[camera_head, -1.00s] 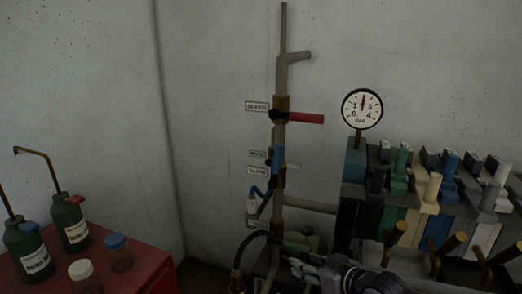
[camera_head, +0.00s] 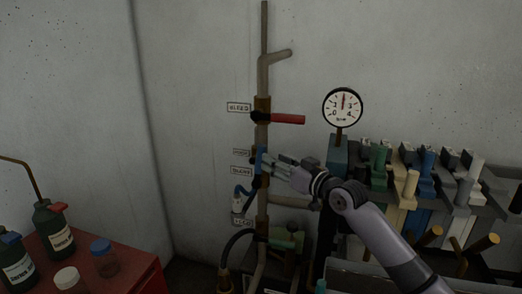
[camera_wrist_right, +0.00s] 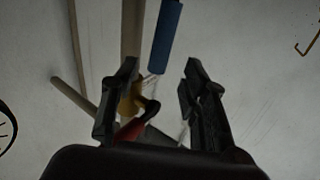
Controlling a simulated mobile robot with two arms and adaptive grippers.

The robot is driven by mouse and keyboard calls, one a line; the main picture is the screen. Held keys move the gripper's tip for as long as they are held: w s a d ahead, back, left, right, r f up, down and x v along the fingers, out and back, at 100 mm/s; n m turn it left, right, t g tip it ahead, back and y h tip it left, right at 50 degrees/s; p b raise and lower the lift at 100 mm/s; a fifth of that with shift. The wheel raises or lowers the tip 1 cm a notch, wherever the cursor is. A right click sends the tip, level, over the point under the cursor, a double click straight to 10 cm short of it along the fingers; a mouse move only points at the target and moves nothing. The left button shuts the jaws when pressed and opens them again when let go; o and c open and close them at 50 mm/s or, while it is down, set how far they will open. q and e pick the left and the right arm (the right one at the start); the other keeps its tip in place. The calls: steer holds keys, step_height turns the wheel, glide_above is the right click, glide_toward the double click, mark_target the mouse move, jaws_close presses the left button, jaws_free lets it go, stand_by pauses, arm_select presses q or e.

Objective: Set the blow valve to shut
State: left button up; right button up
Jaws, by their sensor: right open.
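A vertical pipe carries a valve with a red lever (camera_head: 288,118) that points right, square to the pipe. Below it is a valve with a blue lever (camera_head: 259,158), standing roughly along the pipe and partly hidden by my gripper. The labels are too small to tell which is the blow valve. My right gripper (camera_head: 272,164) is open and close to the blue lever. In the right wrist view, the blue lever (camera_wrist_right: 167,38) is just beyond and between the open fingers (camera_wrist_right: 160,78), and the red lever (camera_wrist_right: 131,130) shows lower. My left gripper is out of view.
A round gauge (camera_head: 343,107) stands right of the pipe. A red cabinet (camera_head: 130,275) with bottles and jars is at the lower left. A black hose (camera_head: 232,243) hangs below the valves.

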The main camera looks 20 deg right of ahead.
mark_target(261, 171)
steer(key=x, duration=0.7)
steer(key=shift+w+p, duration=0.15)
steer(key=shift+p, duration=0.25)
jaws_close()
stand_by(0.4)
